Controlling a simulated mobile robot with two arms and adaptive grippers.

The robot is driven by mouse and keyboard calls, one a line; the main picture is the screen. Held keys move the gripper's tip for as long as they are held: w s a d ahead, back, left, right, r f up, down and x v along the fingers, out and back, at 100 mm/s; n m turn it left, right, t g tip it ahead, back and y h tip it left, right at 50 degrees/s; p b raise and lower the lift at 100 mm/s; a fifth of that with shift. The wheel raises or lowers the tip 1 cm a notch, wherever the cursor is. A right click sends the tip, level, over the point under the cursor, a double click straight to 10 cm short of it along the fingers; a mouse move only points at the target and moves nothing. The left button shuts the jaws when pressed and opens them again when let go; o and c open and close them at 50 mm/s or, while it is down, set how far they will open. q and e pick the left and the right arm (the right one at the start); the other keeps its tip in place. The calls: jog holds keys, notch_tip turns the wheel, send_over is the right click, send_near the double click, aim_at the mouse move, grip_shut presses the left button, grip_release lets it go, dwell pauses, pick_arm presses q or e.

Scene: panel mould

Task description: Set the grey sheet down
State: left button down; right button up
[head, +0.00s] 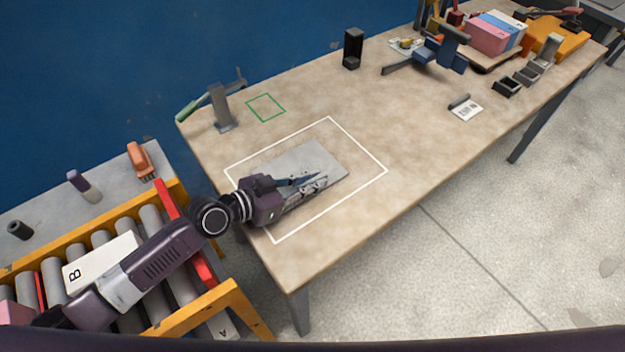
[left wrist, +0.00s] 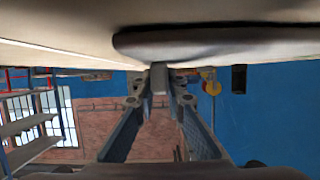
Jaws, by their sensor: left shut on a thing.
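The grey sheet (head: 318,157) is a flat, thin plate over the worktable, within the white outline (head: 358,143). My left gripper (head: 312,181) reaches in from the left across the sheet's near side and is shut on it; the fingers hide part of it. In the left wrist view the sheet (left wrist: 225,40) shows as a grey, edge-on band close to the pale tabletop, and the fingertips (left wrist: 160,80) meet at a small grey piece beneath it. Whether the sheet touches the table is unclear. My right gripper is not in view.
The table (head: 400,120) has a small green outline (head: 265,107) and a grey stand (head: 220,108) at its left. A black block (head: 352,48), a blue clamp-like tool (head: 440,52) and coloured boxes (head: 488,35) stand farther back. A roller conveyor (head: 230,300) is at left.

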aim_at(286, 190)
pick_arm(q)
jog(key=c, duration=2)
grip_release()
jog(key=shift+f, duration=0.1)
jog(key=shift+o, duration=0.2)
jog(key=shift+r, duration=0.25)
jog(key=v, duration=0.3)
jog(key=b+v, duration=0.1)
jog(key=v, duration=0.2)
jog(key=shift+a+f, duration=0.1)
jog(key=shift+f, duration=0.1)
jog(key=shift+s+a+r, duration=0.4)
jog(key=shift+s+a, duration=0.05)
